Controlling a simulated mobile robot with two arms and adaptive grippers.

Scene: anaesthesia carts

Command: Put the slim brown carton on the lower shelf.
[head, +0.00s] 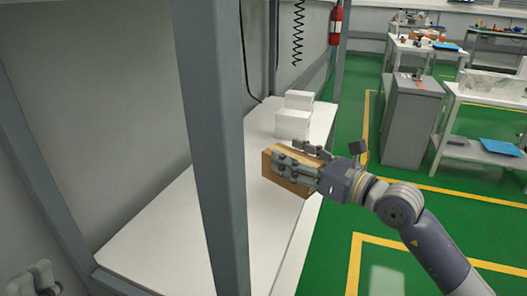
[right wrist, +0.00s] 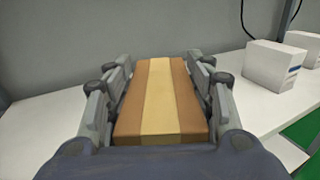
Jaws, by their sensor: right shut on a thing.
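The slim brown carton (right wrist: 160,98), with a pale tape strip along its middle, is between the fingers of my right gripper (head: 300,172). The gripper is shut on it, with fingers along both sides. In the head view the brown carton (head: 284,184) shows over the white shelf (head: 165,240), near its right edge. I cannot tell whether its underside touches the shelf. My left gripper (head: 35,280) shows only in part at the bottom left corner of the head view; its jaws cannot be made out.
Two white boxes (head: 292,124) stand farther back on the shelf; they also show in the right wrist view (right wrist: 273,66). A grey upright post (head: 212,150) stands in front of the shelf. The shelf left of the carton is bare. Workbenches and a grey cabinet (head: 412,120) stand beyond.

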